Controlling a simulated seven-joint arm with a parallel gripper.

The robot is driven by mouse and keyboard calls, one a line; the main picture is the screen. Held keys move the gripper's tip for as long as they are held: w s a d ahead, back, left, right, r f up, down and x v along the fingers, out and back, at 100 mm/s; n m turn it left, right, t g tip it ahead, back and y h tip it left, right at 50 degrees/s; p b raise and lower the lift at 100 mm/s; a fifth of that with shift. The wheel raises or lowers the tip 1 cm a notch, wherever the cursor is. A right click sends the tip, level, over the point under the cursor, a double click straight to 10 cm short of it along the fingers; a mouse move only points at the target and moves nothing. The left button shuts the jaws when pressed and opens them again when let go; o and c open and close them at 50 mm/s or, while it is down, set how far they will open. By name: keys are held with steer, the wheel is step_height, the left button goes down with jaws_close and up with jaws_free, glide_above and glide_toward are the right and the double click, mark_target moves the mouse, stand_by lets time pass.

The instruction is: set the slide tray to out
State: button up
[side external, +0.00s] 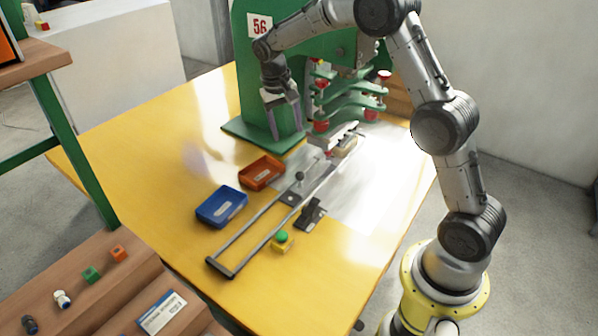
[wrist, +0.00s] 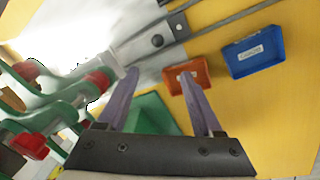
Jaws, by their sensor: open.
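The slide tray's two grey rails (side external: 262,228) run along the yellow table from the green press to an end bar (side external: 220,268) at the front. My gripper (side external: 287,131) is open and empty beside the press, apart from the knob. Its purple fingers (wrist: 158,75) frame the wrist view.
The green press (side external: 245,90) with red-tipped arms (side external: 350,100) stands close to my gripper. A red-orange bin (side external: 262,172) and a blue bin (side external: 221,207) lie left of the rails. A green button (side external: 281,238) and a black bracket (side external: 311,214) are right of them.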

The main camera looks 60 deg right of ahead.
mark_target(299, 172)
steer(key=shift+g, duration=0.3)
steer(key=x, duration=1.6)
steer(key=shift+s+f, duration=0.15)
jaws_close()
stand_by(0.6)
